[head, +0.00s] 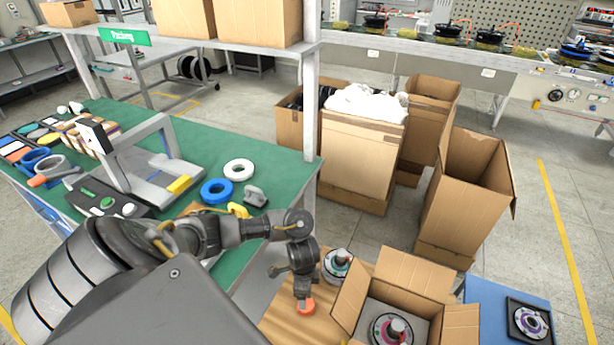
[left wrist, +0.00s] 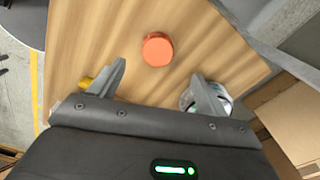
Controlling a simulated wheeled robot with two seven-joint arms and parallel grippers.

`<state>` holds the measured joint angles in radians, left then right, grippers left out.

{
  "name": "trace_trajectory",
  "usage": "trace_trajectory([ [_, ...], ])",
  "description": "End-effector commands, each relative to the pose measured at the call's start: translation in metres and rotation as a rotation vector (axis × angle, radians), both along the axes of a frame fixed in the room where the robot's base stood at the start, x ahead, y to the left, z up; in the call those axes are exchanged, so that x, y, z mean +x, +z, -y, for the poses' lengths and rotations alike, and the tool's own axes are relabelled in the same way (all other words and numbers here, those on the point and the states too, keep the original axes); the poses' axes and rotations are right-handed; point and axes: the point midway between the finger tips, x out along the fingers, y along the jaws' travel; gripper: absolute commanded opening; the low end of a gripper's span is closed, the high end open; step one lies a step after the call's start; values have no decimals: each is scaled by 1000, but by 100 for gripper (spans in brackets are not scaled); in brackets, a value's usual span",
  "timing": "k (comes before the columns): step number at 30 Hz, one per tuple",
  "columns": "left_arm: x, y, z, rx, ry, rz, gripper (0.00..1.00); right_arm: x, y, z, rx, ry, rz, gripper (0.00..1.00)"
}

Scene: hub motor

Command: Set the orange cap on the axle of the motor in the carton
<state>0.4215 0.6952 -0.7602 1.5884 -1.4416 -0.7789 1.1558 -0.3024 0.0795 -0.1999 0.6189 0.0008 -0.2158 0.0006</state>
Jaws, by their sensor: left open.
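The orange cap (head: 306,307) lies on the wooden tabletop (head: 285,318), left of the open carton (head: 349,300). It also shows in the left wrist view (left wrist: 157,49), upper middle. My left gripper (head: 302,289) is open, pointing down over the cap. In the left wrist view its two fingers (left wrist: 158,70) are spread, with the cap beyond the gap and nothing between them. The motor (head: 378,330) stands inside the carton, a round hub with a pinkish ring and an upright axle (head: 397,328). Its lower part is hidden by the flaps. My right gripper is out of view.
Another motor (head: 337,264) stands on the wood behind the cap; it is partly behind a finger in the left wrist view (left wrist: 222,98). A blue surface (head: 485,292) with another round part (head: 530,322) lies right. The green bench (head: 255,170) holds a white ring (head: 238,162).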

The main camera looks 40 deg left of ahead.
Motion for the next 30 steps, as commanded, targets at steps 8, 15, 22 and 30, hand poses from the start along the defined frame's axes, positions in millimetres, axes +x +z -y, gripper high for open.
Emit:
trace_trajectory([
  [8, 2, -42, 2, -1, 0, 0, 77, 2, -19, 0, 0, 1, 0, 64],
  [15, 1, -48, 1, -1, 1, 1, 77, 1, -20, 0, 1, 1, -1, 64],
  [22, -6, -82, 0, 0, 2, -1, 77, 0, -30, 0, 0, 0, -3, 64],
  [30, -5, -97, 0, -1, 0, 2, 77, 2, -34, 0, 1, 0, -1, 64],
])
